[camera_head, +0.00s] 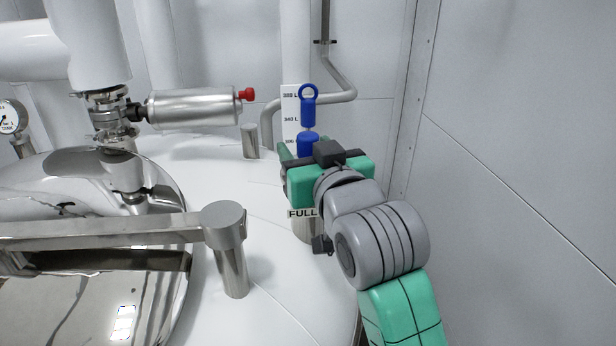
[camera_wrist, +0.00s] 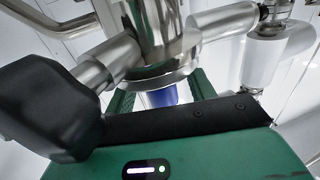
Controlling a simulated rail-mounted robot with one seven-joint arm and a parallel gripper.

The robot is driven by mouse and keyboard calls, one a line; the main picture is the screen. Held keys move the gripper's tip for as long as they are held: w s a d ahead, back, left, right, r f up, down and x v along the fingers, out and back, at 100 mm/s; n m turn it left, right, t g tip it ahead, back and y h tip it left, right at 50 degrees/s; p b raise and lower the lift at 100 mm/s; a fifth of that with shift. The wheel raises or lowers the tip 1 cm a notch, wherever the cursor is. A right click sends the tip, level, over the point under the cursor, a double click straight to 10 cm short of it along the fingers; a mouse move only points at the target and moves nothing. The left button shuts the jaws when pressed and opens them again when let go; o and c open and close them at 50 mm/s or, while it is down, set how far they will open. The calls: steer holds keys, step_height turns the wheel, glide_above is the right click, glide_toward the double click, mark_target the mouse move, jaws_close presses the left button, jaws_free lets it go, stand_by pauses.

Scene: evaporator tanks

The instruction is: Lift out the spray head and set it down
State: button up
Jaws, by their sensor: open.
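A bright blue piece with a ring on top (camera_head: 308,112) stands upright just beyond my gripper (camera_head: 304,152) in the head view; I take it for the spray head's handle. A wider blue part shows below it, and the rest is hidden behind my gripper. In the wrist view, my gripper's green fingers (camera_wrist: 162,96) are apart. A blue patch (camera_wrist: 163,97) shows between them, partly covered by a steel fitting (camera_wrist: 150,40) with side stubs. I cannot tell whether the fingers touch the blue part. My gripper is open.
A white tank top (camera_head: 270,270) spreads below, with a polished hatch (camera_head: 80,300) and its steel arm (camera_head: 225,235) at left. A steel cylinder with a red knob (camera_head: 195,107) sits behind. A level scale (camera_head: 291,105) stands at the back. A grey wall (camera_head: 520,150) bounds the right side.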

jaws_close()
step_height(320, 180, up, 18)
steer(key=b, duration=0.2)
stand_by(0.5)
